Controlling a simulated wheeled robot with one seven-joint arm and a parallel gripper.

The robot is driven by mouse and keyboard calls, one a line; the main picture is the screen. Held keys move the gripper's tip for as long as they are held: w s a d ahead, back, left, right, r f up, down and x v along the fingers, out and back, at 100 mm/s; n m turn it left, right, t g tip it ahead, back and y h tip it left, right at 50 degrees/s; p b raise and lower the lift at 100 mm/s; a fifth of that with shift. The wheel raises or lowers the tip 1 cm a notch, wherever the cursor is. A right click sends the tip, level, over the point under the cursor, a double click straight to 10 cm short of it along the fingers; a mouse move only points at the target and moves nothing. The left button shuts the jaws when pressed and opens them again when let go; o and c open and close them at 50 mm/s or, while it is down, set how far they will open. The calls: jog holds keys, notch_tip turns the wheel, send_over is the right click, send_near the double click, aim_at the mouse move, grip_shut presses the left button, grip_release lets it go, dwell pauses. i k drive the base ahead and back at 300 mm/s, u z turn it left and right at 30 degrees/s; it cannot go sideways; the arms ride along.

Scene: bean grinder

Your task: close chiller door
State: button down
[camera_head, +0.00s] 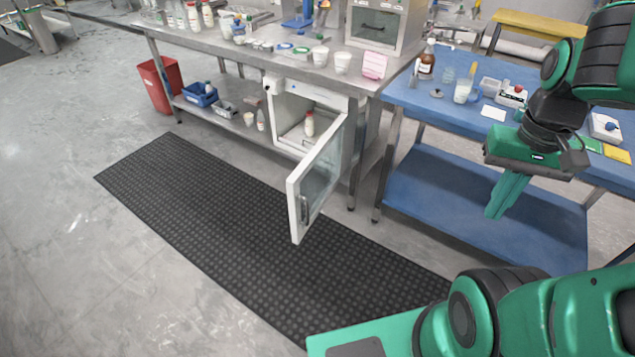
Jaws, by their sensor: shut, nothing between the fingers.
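The chiller (289,105) is a small white cabinet under the steel bench. Its door (317,179) has a white frame, a glass pane and a handle near its free edge. The door stands wide open, hinged on the right and swung out over the black mat. A bottle with a red cap (309,125) stands inside the chiller. My gripper (496,213) is shut and empty, pointing down in front of the blue table. It is well to the right of the door and apart from it.
The steel bench (225,52) carries bottles, cups and a boxy appliance (376,25). A blue table (420,103) with a lower shelf stands close behind my gripper, with glassware on top. A red bin (157,86) is at left. The black mat (215,215) before the chiller is clear.

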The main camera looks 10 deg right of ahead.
aim_at(299, 228)
jog(key=i, duration=0.95)
jog(key=z, duration=0.2)
jog(key=k, duration=0.15)
jog(key=z, duration=0.1)
